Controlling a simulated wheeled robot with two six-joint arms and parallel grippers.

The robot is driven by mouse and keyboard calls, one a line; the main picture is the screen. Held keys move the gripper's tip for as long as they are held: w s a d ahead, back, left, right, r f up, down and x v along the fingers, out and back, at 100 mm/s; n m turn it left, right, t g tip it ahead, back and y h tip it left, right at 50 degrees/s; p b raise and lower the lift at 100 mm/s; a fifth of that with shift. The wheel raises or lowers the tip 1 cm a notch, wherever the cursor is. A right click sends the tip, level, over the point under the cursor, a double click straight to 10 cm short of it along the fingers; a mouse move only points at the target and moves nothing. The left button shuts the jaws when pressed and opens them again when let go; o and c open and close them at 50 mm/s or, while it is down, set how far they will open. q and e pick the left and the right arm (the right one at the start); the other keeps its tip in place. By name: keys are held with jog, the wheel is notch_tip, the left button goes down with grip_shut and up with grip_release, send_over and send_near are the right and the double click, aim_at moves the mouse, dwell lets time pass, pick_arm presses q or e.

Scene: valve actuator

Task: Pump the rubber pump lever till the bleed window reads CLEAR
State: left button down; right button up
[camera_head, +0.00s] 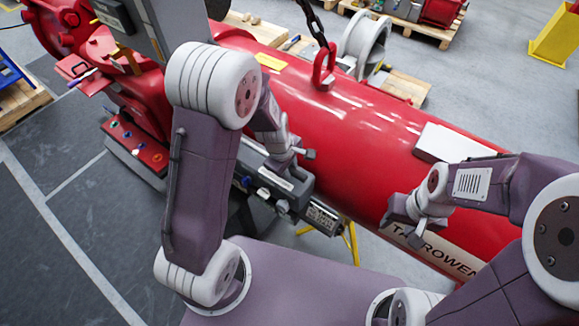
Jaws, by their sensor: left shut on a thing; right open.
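The grey pump unit (258,187) with several small knobs sits in front of the large red cylinder (345,125). A small panel (322,217) with a display is at its right end; its lettering is too small to read, and I cannot tell whether it is the bleed window. My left gripper (299,153) is above the unit, shut on what seems to be the rubber pump lever, which is mostly hidden by the gripper and arm. My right gripper (402,222) is open and empty, in front of the cylinder near its lettered band.
A chain hangs to a red lifting eye (323,68) on the cylinder. A red control box (135,145) is at left. A yellow stand (350,245) is under the cylinder.

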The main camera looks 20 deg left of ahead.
pick_arm(q)
jog(key=shift+w+r, duration=0.1)
dwell(0.7)
jog(key=shift+w+r+b, duration=0.1)
jog(key=shift+b, duration=0.2)
jog(key=r+b, duration=0.1)
jog(key=r+h, duration=0.1)
jog(key=r, duration=0.1)
jog(key=shift+w+a+b, duration=0.1)
jog(key=shift+a+b, duration=0.2)
jog(key=shift+b, duration=0.1)
notch_tip(320, 180, up, 8)
jog(key=a+g+h+p, duration=0.1)
jog(key=a+h+p, duration=0.1)
jog(key=h+p, duration=0.2)
jog(key=shift+w+a+n+g+p, duration=0.25)
jog(key=shift+w+n+g+p, duration=0.05)
jog(key=shift+p, duration=0.15)
jog(key=shift+r, duration=0.1)
jog(key=c, duration=1.2)
grip_release()
